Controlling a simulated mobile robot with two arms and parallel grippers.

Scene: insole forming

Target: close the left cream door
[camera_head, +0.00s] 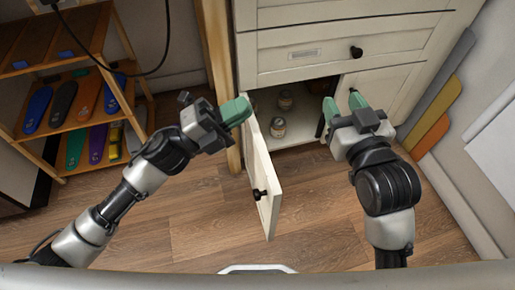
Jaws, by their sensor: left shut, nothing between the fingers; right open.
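The left cream door (258,168) of the low cabinet stands swung open toward me, its dark round knob (258,194) on the panel near the free end. My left gripper (238,112) is shut and empty, with its green fingertips at the top of the door near the hinge side. I cannot tell whether they touch it. My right gripper (343,103) is open and empty in front of the right cream door (377,88), which looks closed. Its fingers cover part of that door's edge.
A cream drawer (310,55) with a dark knob is above. A wooden shelf (62,128) with colourful insoles stands at the left. Coloured sheets (436,98) lean on the right wall. The wooden floor (190,225) in front is clear.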

